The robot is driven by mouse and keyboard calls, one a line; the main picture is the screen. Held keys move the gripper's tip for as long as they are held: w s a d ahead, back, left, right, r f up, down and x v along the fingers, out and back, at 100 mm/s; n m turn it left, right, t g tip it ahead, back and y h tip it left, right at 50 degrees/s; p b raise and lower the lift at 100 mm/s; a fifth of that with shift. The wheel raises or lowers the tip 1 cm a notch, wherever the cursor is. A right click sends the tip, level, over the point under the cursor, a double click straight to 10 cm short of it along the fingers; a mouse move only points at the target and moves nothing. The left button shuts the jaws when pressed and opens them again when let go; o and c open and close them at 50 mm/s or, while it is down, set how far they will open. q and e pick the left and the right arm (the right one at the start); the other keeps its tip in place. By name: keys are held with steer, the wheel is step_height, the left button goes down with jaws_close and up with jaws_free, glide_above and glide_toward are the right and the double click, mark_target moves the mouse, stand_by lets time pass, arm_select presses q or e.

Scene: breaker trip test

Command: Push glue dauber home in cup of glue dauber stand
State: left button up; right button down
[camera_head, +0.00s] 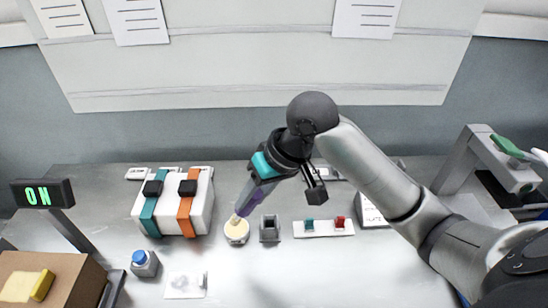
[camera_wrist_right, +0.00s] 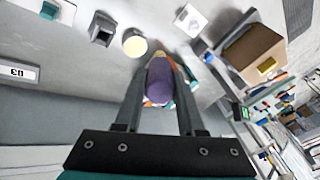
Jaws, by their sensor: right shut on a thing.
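The glue dauber (camera_head: 247,200) is purple with a pale tip and hangs tilted, tip down, in my right gripper (camera_head: 258,185). In the wrist view the gripper (camera_wrist_right: 162,75) is shut on the purple dauber body (camera_wrist_right: 159,82). A grey block with a square hollow, seemingly the glue dauber stand (camera_head: 269,229), sits just right of the dauber; it also shows in the wrist view (camera_wrist_right: 102,29). A round pot with a cream top (camera_head: 237,232) is below the dauber tip; I cannot tell whether they touch. My left gripper is not in view.
A white block with teal and orange straps (camera_head: 172,220) stands left of the pot. A blue button (camera_head: 140,257) is in front of it. A white strip with green and red switches (camera_head: 323,227) lies right of the stand. The front middle of the bench is clear.

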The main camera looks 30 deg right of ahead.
steer(key=w+d+f+g+h+p, duration=0.2)
steer(key=w+d+g+h+p, duration=0.1)
steer(key=p, duration=1)
steer(key=w+d+h, duration=0.1)
steer(key=w+d, duration=0.1)
steer(key=d, duration=0.1)
steer(key=shift+w, duration=0.35)
steer(key=shift+f, duration=0.1)
steer(key=shift+p, duration=0.35)
steer(key=shift+f+b, duration=1.35)
steer(key=shift+f, duration=1.55)
steer(key=shift+p, duration=0.4)
